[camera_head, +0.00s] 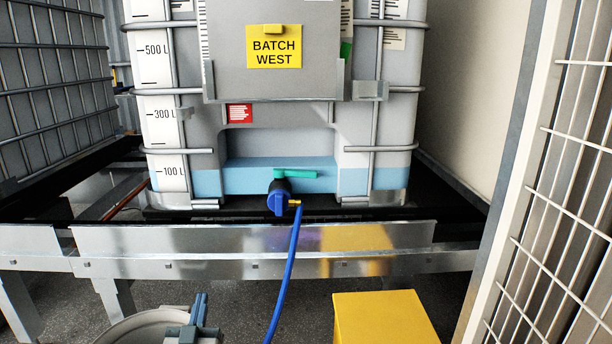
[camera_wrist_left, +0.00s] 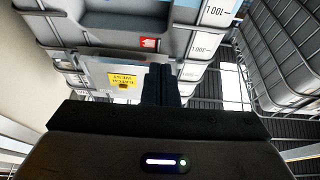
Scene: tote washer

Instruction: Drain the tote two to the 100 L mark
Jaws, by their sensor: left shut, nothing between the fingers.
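The tote (camera_head: 400,130) stands on a black-topped metal stand with a yellow BATCH WEST card (camera_head: 274,46). Its left scale strip (camera_head: 160,115) reads 500 L, 300 L and 100 L. The blue liquid (camera_head: 235,178) stands at about the 100 L mark on the strip. The green valve handle (camera_head: 296,174) lies level, crosswise above the blue valve (camera_head: 278,200). A blue hose (camera_head: 292,262) runs down from its brass fitting. My left gripper (camera_head: 200,298) is shut and empty, low in front and apart from the valve; its fingers (camera_wrist_left: 161,85) show together in the wrist view. My right gripper is out of view.
A metal rail (camera_head: 300,265) crosses in front below the tote. A yellow block (camera_head: 385,318) stands at the lower right. A white mesh panel (camera_head: 560,190) closes the right side. Another caged tote (camera_head: 50,80) stands at the left.

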